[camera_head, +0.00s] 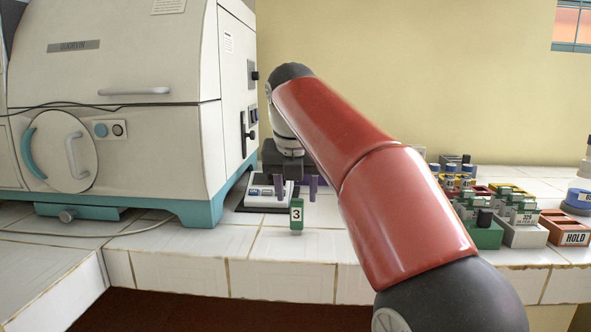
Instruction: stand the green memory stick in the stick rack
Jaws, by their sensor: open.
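I cannot tell whether this unit or one of the blocks at the right is the stick rack.
A large cream incubator (120,60) with teal feet fills the left. Several coloured blocks, some holding small items, crowd the right, with a brown HOLD tray (564,228) and a blue round item (580,198). My red arm hides the counter's middle. A cable crosses the left counter.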

